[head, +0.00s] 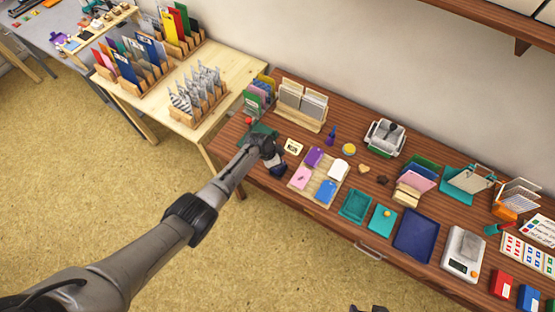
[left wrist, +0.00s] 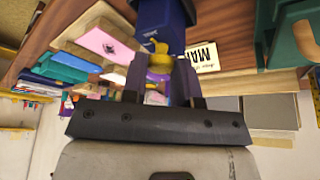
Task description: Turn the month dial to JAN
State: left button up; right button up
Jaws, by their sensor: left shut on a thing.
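My left gripper (head: 268,150) reaches over the left part of the brown desk. In the left wrist view its fingers (left wrist: 163,75) are shut on a small yellow knob (left wrist: 159,55), which seems to be the month dial. The knob is at the side of a dark blue stamp body (left wrist: 160,22); the stamp also shows just below the gripper in the head view (head: 278,168). A cream card (left wrist: 206,56) beside it shows large dark letters that seem to read MAR, partly cut off. The dial's own lettering is not readable. Dark tips, perhaps my right gripper (head: 368,308), barely show at the bottom edge.
A tray of coloured pads (head: 296,186) lies right of the stamp. A green thing (head: 262,129) and a card holder (head: 300,104) stand close behind the gripper. A yellow pot (head: 348,149), teal trays (head: 355,205) and a navy tray (head: 416,235) lie farther right.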

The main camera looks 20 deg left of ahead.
dwell(0.5)
pick_arm(q)
jog(key=o, duration=0.9)
jog(key=shift+r, duration=0.1)
jog(key=shift+a+r, duration=0.15)
jog(key=shift+r, duration=0.15)
jog(key=shift+p+v, duration=1.5)
jog(key=shift+v, duration=5)
